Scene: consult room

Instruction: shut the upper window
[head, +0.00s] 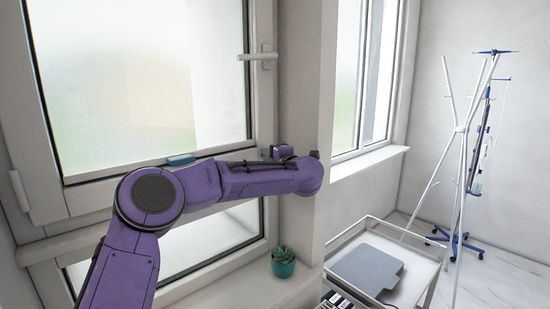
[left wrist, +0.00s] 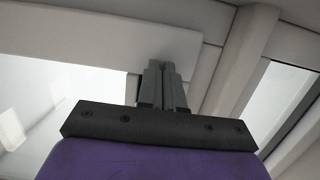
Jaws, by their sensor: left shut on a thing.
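The upper window (head: 95,198) is a white-framed sash with a large pane, hinged on its left side. Its white handle (head: 262,56) points left, level, on the right side of the frame; nothing touches it. I cannot tell how far the sash stands from its frame. My left arm crosses below the pane, and my left gripper (head: 268,153) is at the sash's lower right part, mostly hidden by the wrist. In the left wrist view the gripper's grey fingers (left wrist: 162,72) are close together against the white window frame (left wrist: 110,38); the gripped edge is hidden. My right gripper is out of view.
A lower pane (head: 215,240) sits below the arm. A potted plant (head: 283,262) stands on the sill (head: 245,290) under the wrist. To the right are a white trolley (head: 425,285) with a grey item, a second window (head: 362,80) and a white stand (head: 462,130).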

